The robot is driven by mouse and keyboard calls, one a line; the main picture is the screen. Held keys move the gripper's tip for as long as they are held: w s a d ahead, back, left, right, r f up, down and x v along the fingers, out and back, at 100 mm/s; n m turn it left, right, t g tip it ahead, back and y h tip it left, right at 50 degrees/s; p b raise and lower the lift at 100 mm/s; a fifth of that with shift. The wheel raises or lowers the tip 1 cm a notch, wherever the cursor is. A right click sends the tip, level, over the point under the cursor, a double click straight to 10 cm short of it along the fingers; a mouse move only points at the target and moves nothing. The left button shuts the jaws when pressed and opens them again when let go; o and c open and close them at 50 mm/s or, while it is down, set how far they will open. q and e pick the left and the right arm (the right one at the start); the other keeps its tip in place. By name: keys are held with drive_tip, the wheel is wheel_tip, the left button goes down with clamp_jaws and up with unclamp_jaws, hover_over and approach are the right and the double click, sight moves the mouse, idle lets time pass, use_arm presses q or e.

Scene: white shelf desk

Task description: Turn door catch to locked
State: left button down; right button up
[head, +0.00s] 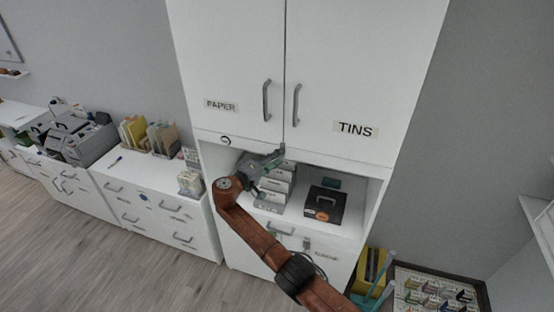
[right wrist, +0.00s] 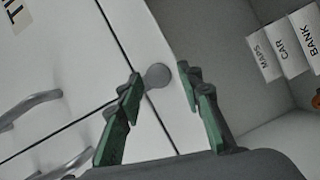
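The door catch is a small round grey piece (right wrist: 157,76) at the seam by the lower edge of the two white cabinet doors in the right wrist view. My right gripper (right wrist: 161,82) has its green-padded fingers spread, one to each side of the catch. A gap shows on the right of the catch; whether the left finger touches it I cannot tell. In the head view my right gripper (head: 276,156) is at the bottom of the door seam and largely hides the catch. The left door (head: 230,60), marked PAPER, and right door (head: 360,70), marked TINS, look shut. My left gripper is not in view.
Two vertical handles (head: 266,100) flank the seam above the gripper. Below the doors, an open shelf holds labelled files (head: 278,182) and a black box (head: 324,204). Low drawers (head: 155,205) stand to the left. A yellow bin (head: 370,270) stands at the lower right.

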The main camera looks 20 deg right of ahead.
idle(0.3)
drive_tip(key=v, duration=1.2)
